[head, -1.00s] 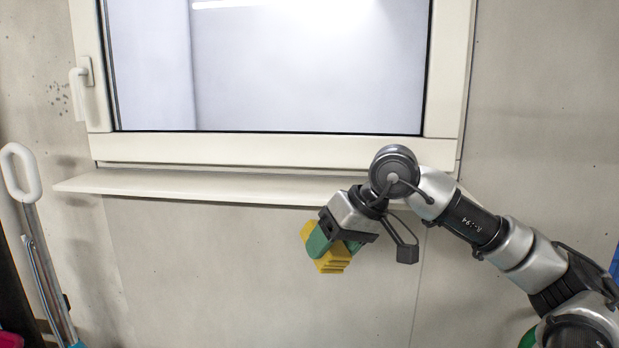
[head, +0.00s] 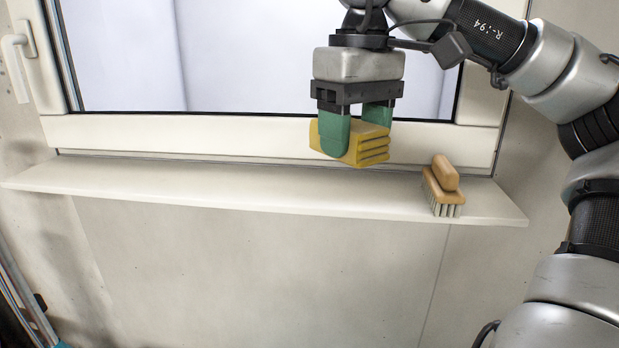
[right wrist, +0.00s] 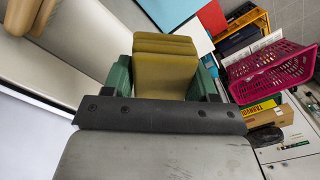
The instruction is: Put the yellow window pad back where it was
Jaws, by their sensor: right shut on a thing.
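The yellow window pad (head: 372,150) is a ridged block. My right gripper (head: 356,132) is shut on it, with a green finger on each side. The pad is in front of the window's lower frame and looks to be above the window sill (head: 230,196); I see no contact with the sill. In the right wrist view the pad (right wrist: 165,68) sits between the green fingers, part of it hidden behind the gripper body. My left gripper is not in view.
A wooden brush (head: 443,186) stands on the sill to the right of the pad. The sill left of the brush is clear. A window handle (head: 16,62) is at the left. The right wrist view shows a pink basket (right wrist: 272,72) off to the right.

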